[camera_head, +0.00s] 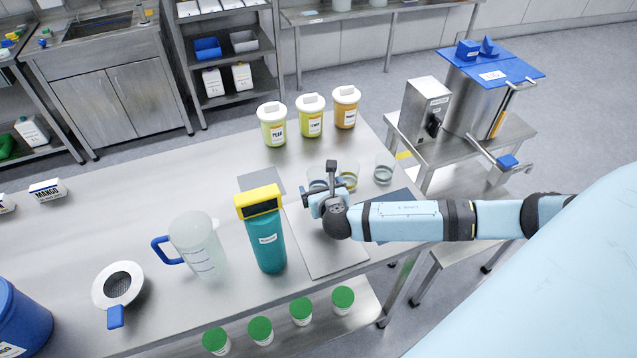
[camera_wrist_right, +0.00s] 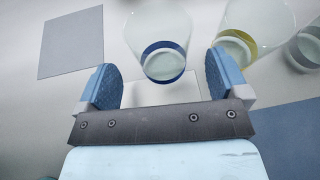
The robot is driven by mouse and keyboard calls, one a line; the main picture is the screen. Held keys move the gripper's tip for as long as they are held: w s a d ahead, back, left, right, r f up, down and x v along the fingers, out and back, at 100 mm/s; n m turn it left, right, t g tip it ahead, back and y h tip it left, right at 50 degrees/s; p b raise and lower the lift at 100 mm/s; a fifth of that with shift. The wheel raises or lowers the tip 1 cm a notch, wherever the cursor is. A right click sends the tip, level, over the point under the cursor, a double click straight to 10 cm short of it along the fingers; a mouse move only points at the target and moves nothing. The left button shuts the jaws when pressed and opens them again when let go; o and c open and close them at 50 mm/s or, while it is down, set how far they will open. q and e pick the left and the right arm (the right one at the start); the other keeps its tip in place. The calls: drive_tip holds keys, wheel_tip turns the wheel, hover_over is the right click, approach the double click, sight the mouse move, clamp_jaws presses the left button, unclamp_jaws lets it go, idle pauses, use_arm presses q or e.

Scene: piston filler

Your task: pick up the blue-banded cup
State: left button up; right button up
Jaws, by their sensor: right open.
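The blue-banded cup (camera_wrist_right: 158,35) is clear, with a blue ring near its base. In the right wrist view it stands in front of my right gripper (camera_wrist_right: 163,80), centred between the two open fingertips. Nothing is held, and I cannot tell whether a finger touches the cup. In the head view my right gripper (camera_head: 322,188) is over the table and partly hides the blue-banded cup (camera_head: 314,172). A yellow-banded cup (camera_wrist_right: 243,30) stands close to its right, just beyond the right finger. My left gripper is not in view.
A third clear cup (camera_head: 384,168) stands farther right. Several lidded jars (camera_head: 311,117) stand behind. A teal device with a yellow top (camera_head: 266,240) and a jug (camera_head: 197,245) are to the left. A grey square (camera_wrist_right: 72,43) lies left of the cups.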

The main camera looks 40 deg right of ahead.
sight(322, 186)
drive_tip(key=x, duration=0.4)
drive_tip(key=shift+d, duration=0.1)
drive_tip(key=shift+r, duration=0.1)
drive_tip(key=c, duration=1)
